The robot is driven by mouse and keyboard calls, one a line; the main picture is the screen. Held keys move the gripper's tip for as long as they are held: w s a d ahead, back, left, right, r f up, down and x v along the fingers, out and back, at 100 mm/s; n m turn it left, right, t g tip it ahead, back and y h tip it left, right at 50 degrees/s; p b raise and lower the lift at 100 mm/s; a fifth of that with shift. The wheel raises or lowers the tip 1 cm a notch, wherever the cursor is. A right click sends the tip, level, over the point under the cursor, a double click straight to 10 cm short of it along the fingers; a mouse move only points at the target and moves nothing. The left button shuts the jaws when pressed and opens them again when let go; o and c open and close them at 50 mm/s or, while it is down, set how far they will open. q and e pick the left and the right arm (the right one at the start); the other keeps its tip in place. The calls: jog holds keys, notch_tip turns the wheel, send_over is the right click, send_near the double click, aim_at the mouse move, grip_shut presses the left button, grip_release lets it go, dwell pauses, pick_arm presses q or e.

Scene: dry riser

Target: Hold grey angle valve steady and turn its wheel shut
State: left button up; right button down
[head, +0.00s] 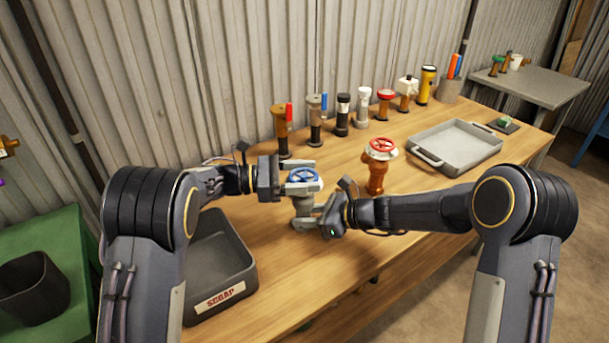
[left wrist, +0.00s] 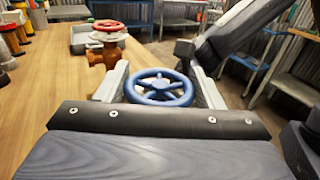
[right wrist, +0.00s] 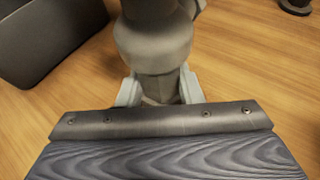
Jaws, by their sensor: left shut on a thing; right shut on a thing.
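The grey angle valve (head: 304,206) stands upright on the wooden table, with a blue wheel (head: 304,175) on top. My left gripper (head: 301,178) is at the wheel's height with its fingers on either side of the wheel. In the left wrist view the blue wheel (left wrist: 160,87) sits between the fingers. My right gripper (head: 312,218) is low, shut on the valve's body near its base. In the right wrist view the grey body (right wrist: 157,60) stands between the two fingertips. The valve's foot is hidden there.
An orange valve with a red wheel (head: 380,163) stands right of the grey one. A grey tray (head: 457,167) lies further right. The scrap bin (head: 243,262) is at the left. Several valves and tools line the back of the table (head: 330,258); its front right is clear.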

pick_arm(q)
jog(key=shift+m+g+y, duration=0.2)
jog(key=shift+m+g, duration=0.95)
jog(key=shift+g, duration=0.65)
jog(key=shift+m+g+y, duration=0.2)
jog(key=shift+m+g, duration=0.95)
jog(key=shift+g, duration=0.65)
pick_arm(e)
jog(key=shift+a, duration=0.1)
pick_arm(q)
jog(key=shift+s, duration=0.1)
jog(key=o, duration=1)
jog(key=v, duration=1.2)
jog(key=shift+r, duration=0.1)
pick_arm(e)
jog(key=c, duration=0.9)
grip_release()
